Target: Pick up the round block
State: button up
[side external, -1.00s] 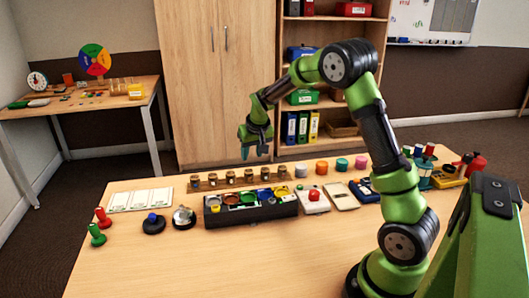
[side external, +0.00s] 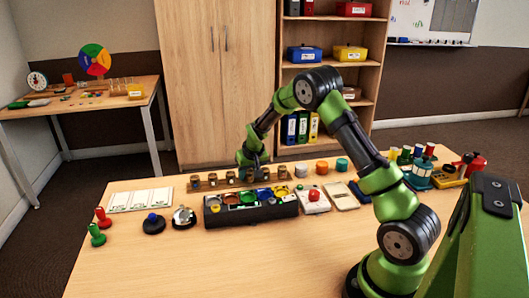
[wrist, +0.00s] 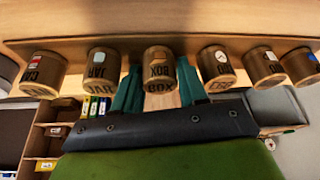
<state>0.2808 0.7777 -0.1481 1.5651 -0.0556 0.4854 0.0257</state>
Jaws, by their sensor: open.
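Several round wooden blocks stand in a row on a wooden strip (wrist: 160,40); each has a small picture and dark lettering. In the wrist view, my gripper (wrist: 157,82) is open, with one teal finger on each side of the round block lettered BOX (wrist: 160,66). I cannot tell whether the fingers touch it. The block lettered JAR (wrist: 103,68) is left of the fingers, and another round block (wrist: 216,64) is right of them. In the side view, my gripper (side external: 253,165) is low at the row, partly hiding the blocks there.
A dark tray of coloured pieces (side external: 250,214) lies in front of the row. A red-button device (side external: 314,201), an orange cylinder (side external: 322,167) and a teal cylinder (side external: 342,165) stand to the right. The table's front is clear.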

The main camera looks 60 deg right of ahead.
aim_at(249, 170)
jog(key=c, duration=0.6)
notch_tip(249, 170, up, 10)
jog(key=shift+r, duration=0.1)
jog(key=shift+c, duration=0.3)
